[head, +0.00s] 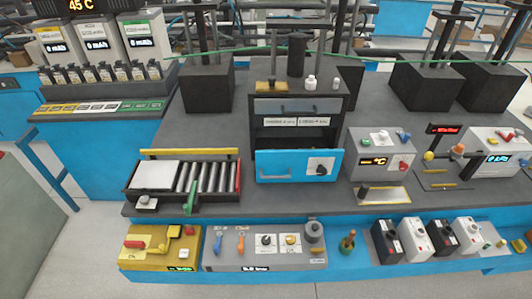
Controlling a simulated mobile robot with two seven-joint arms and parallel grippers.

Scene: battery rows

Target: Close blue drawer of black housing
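The black housing (344,110) stands on the grey bench top near the middle of the head view. Its blue drawer (298,165) is at the bottom of its front and sits out towards me, with a dark gap above and behind its front panel. The blue front carries a light bar handle (271,172) on the left and a black knob on a light plate (319,167) on the right. A grey drawer front (297,106) is above, with white labels below it. Neither of my grippers is in view.
A roller tray (185,177) with a green lever stands left of the drawer. A grey control box (383,150) stands close on its right. A yellow box (158,247) and a grey switch panel (264,248) lie in front, lower down. A narrow strip of bench before the drawer is clear.

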